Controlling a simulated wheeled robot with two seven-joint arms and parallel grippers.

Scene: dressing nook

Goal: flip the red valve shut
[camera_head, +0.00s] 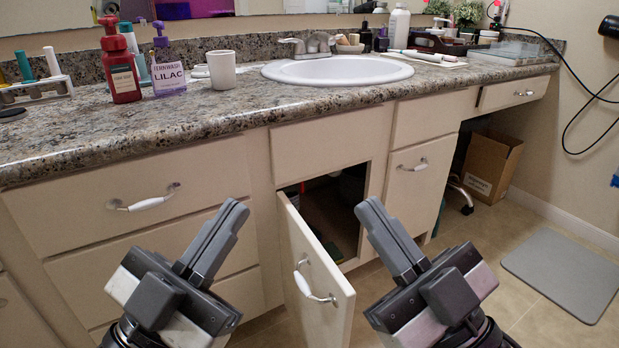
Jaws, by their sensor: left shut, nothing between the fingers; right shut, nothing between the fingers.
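My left gripper (238,208) is shut and empty, in front of the drawers to the left of the door. My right gripper (368,207) is shut and empty, in front of the right side of the cabinet opening.
The granite counter (235,112) carries a white cup (221,70), a red bottle (121,70), a purple bottle (167,70) and a sink (337,70). A cardboard box (492,165) stands under the counter at right. A grey mat (563,270) lies on the open floor.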

